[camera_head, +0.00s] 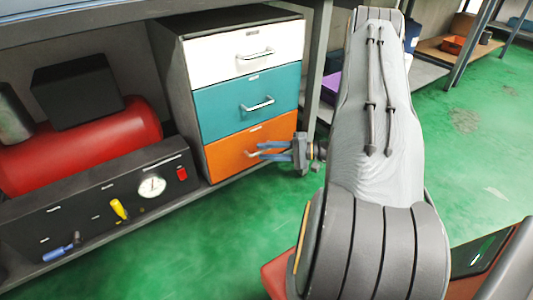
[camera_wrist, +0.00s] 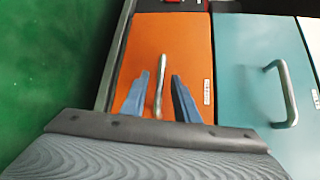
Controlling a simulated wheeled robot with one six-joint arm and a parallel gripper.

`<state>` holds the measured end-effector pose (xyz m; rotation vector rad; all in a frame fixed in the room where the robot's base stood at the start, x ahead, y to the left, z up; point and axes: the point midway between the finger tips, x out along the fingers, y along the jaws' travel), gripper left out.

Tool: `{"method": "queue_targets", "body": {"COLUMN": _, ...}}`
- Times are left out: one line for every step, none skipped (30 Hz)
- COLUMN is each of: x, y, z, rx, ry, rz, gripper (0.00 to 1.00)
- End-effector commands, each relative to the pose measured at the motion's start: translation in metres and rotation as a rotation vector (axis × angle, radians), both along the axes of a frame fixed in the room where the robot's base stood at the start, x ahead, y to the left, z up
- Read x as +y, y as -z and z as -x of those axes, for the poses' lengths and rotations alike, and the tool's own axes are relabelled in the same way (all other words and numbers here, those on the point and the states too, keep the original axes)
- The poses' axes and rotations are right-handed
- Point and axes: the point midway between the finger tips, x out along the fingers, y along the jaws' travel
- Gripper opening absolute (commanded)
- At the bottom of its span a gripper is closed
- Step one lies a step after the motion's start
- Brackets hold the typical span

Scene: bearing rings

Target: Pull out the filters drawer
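A drawer cabinet has a white top drawer (camera_head: 240,52), a teal middle drawer (camera_head: 246,103) and an orange bottom drawer (camera_head: 222,156). All three look shut. Each has a small label too small to read, so I cannot tell which says filters. My gripper (camera_head: 263,150) is at the orange drawer's handle (camera_head: 252,154). In the wrist view, my blue fingers (camera_wrist: 160,92) stand either side of that metal handle (camera_wrist: 161,72), with a gap on each side. The gripper is open. The orange front (camera_wrist: 188,40) and teal front (camera_wrist: 240,55) also show there.
The cabinet stands under a bench, beside a table leg (camera_head: 318,60). Left of it are a red tank (camera_head: 90,145) and a dark panel with a gauge (camera_head: 152,187). Green floor (camera_head: 225,235) in front of the cabinet is clear.

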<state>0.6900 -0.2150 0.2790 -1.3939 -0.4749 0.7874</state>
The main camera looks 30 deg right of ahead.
Motion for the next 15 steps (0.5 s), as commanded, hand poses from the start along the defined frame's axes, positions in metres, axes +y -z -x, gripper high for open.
{"method": "queue_targets", "body": {"x": 0.0006, "y": 0.0001, "z": -0.0005, "rx": 0.0, "ry": 0.0, "rz": 0.0, "gripper": 0.28}}
{"method": "queue_targets", "body": {"x": 0.0007, "y": 0.0, "z": -0.0006, "rx": 0.0, "ry": 0.0, "rz": 0.0, "gripper": 0.28}}
{"method": "queue_targets", "body": {"x": 0.0006, "y": -0.0001, "z": -0.0006, "rx": 0.0, "ry": 0.0, "rz": 0.0, "gripper": 0.28}}
{"method": "queue_targets", "body": {"x": 0.0006, "y": -0.0002, "z": -0.0006, "rx": 0.0, "ry": 0.0, "rz": 0.0, "gripper": 0.28}}
{"method": "queue_targets", "body": {"x": 0.0005, "y": -0.0003, "z": -0.0006, "rx": 0.0, "ry": 0.0, "rz": 0.0, "gripper": 0.28}}
{"method": "queue_targets", "body": {"x": 0.0006, "y": -0.0002, "z": -0.0005, "rx": 0.0, "ry": 0.0, "rz": 0.0, "gripper": 0.28}}
{"method": "queue_targets", "body": {"x": 0.0006, "y": -0.0002, "z": -0.0005, "rx": 0.0, "ry": 0.0, "rz": 0.0, "gripper": 0.28}}
{"method": "queue_targets", "body": {"x": 0.0006, "y": -0.0003, "z": -0.0005, "rx": 0.0, "ry": 0.0, "rz": 0.0, "gripper": 0.23}}
{"method": "queue_targets", "body": {"x": 0.0005, "y": -0.0002, "z": -0.0004, "rx": 0.0, "ry": 0.0, "rz": 0.0, "gripper": 0.16}}
{"method": "queue_targets", "body": {"x": 0.0006, "y": -0.0002, "z": -0.0003, "rx": 0.0, "ry": 0.0, "rz": 0.0, "gripper": 0.11}}
{"method": "queue_targets", "body": {"x": 0.0006, "y": -0.0003, "z": -0.0003, "rx": 0.0, "ry": 0.0, "rz": 0.0, "gripper": 0.06}}
{"method": "queue_targets", "body": {"x": 0.0006, "y": -0.0002, "z": -0.0003, "rx": 0.0, "ry": 0.0, "rz": 0.0, "gripper": 0.0}}
{"method": "queue_targets", "body": {"x": 0.0006, "y": -0.0002, "z": -0.0003, "rx": 0.0, "ry": 0.0, "rz": 0.0, "gripper": 0.0}}
{"method": "queue_targets", "body": {"x": 0.0006, "y": -0.0002, "z": -0.0003, "rx": 0.0, "ry": 0.0, "rz": 0.0, "gripper": 0.0}}
{"method": "queue_targets", "body": {"x": 0.0006, "y": -0.0002, "z": -0.0003, "rx": 0.0, "ry": 0.0, "rz": 0.0, "gripper": 0.0}}
